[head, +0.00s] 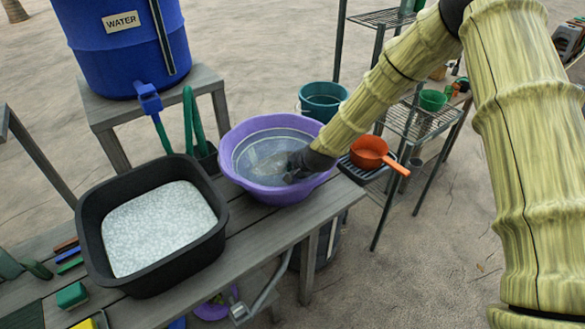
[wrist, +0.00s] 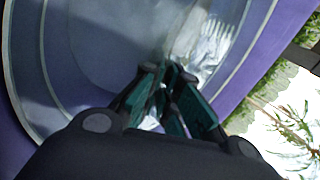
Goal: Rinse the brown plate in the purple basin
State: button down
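The purple basin (head: 232,178) stands on the grey bench and holds clear water. My gripper (head: 292,166) reaches down into its right side. In the wrist view my gripper's dark green fingers (wrist: 172,74) come together at the tips. Whether something thin is between them cannot be made out. The purple wall (wrist: 288,40) of the basin shows around them. No brown plate can be made out in either view. A pale, blurred oval shape shows in the water left of my gripper in the head view; I cannot tell if it is the plate.
A black tub (head: 90,232) of pale material stands left of the basin. A blue water barrel (head: 124,50) with a tap is behind it. An orange pan (head: 369,151) lies on a rack to the right, and a teal bucket (head: 323,99) stands behind the basin.

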jog(key=shift+a, duration=0.9)
jog(key=shift+d, duration=0.65)
jog(key=shift+r, duration=0.15)
notch_tip(320, 180, up, 20)
jog(key=p, duration=1.1)
jog(key=shift+f+p, duration=0.25)
jog(key=shift+p, duration=0.15)
dwell(0.6)
jog(key=t+b, duration=0.1)
jog(key=s+t+y+b, duration=0.1)
jog(key=t+b, duration=0.1)
jog(key=d+t+y+b, duration=0.1)
jog(key=b, duration=0.1)
jog(key=shift+s, duration=0.3)
